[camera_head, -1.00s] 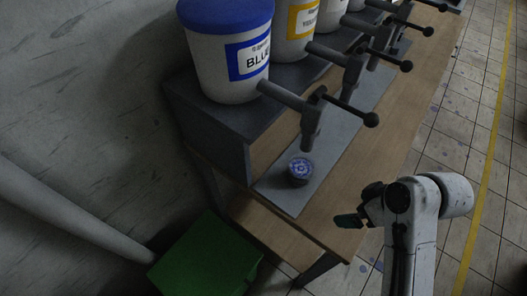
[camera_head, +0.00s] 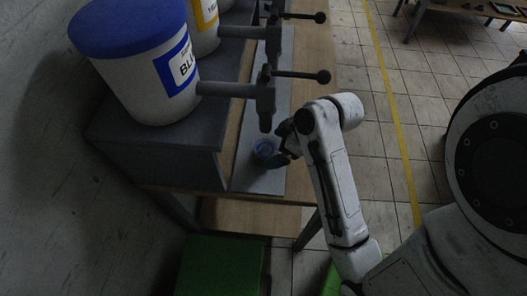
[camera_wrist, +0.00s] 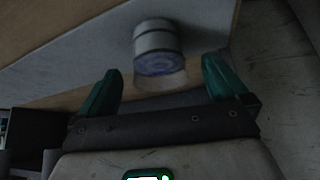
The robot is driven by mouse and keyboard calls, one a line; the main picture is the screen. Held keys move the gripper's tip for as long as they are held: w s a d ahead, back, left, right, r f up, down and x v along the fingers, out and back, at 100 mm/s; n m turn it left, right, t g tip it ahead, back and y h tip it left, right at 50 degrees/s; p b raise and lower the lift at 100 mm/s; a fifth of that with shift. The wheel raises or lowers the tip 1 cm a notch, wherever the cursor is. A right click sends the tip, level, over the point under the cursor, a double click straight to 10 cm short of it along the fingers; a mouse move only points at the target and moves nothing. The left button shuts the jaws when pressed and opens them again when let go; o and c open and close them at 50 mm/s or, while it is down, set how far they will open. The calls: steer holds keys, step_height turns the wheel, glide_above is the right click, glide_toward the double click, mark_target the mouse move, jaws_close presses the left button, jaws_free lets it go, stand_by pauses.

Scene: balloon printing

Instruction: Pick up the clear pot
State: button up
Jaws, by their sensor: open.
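The clear pot (camera_head: 264,149) stands on the grey strip of the bench, below the tap of the blue-lidded bucket. It holds something blue. In the wrist view the clear pot (camera_wrist: 157,48) lies beyond and between the two green fingertips, slightly blurred. My gripper (camera_head: 285,150) is right beside the pot in the head view, partly hidden by my arm. In the wrist view my gripper (camera_wrist: 160,88) is open, with nothing held between its fingers. I cannot tell whether a finger touches the pot.
The blue-lidded bucket (camera_head: 140,75) sits on a grey raised block (camera_head: 155,160). Its tap (camera_head: 265,95) and handle reach out above the pot. A yellow-labelled bucket (camera_head: 205,25) stands behind. A green box (camera_head: 220,265) is on the floor below.

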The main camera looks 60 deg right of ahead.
mark_target(268, 152)
steer(key=shift+d+p+x, duration=0.2)
steer(key=shift+p+x, duration=0.3)
steer(key=shift+x, duration=2.15)
steer(key=shift+s+f, duration=0.1)
steer(key=shift+s, duration=0.05)
steer(key=c, duration=1.2)
steer(key=shift+c, duration=0.2)
steer(key=shift+r+p, duration=0.4)
steer(key=shift+p, duration=0.1)
